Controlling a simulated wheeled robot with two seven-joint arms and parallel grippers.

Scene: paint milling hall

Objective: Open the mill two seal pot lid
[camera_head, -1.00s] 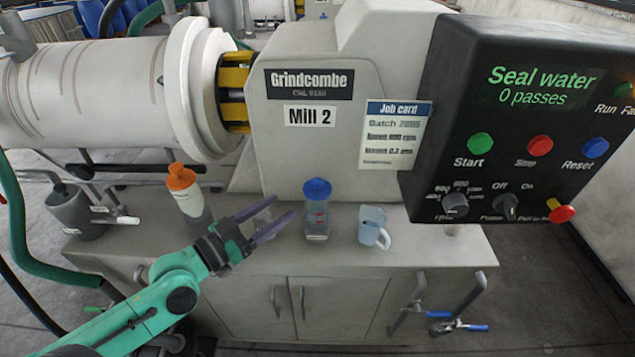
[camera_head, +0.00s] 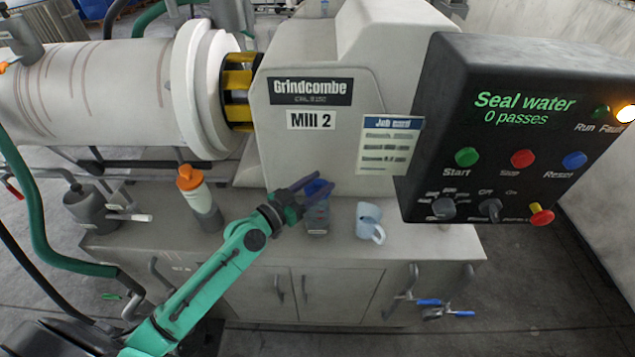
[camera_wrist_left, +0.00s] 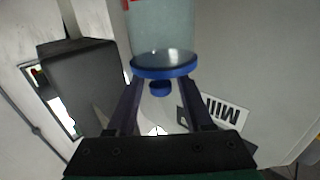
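The seal pot (camera_head: 316,222) is a clear container with a blue lid (camera_head: 319,186), upright on the cabinet top in front of Mill 2. My left gripper (camera_head: 314,185) is at the lid, its two dark fingers spread on either side of it. In the left wrist view the lid (camera_wrist_left: 165,69) with its small blue knob (camera_wrist_left: 159,89) shows between the open fingertips (camera_wrist_left: 162,84). I cannot tell whether the fingers touch the lid. The lid appears seated on the pot. My right gripper is not in view.
An orange-capped bottle (camera_head: 200,205) stands left of the pot and a pale blue jug (camera_head: 369,224) right of it. A grey pot (camera_head: 88,208) is at the far left. The black control panel (camera_head: 520,130) overhangs at right, with an orange fault light (camera_head: 626,114) lit.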

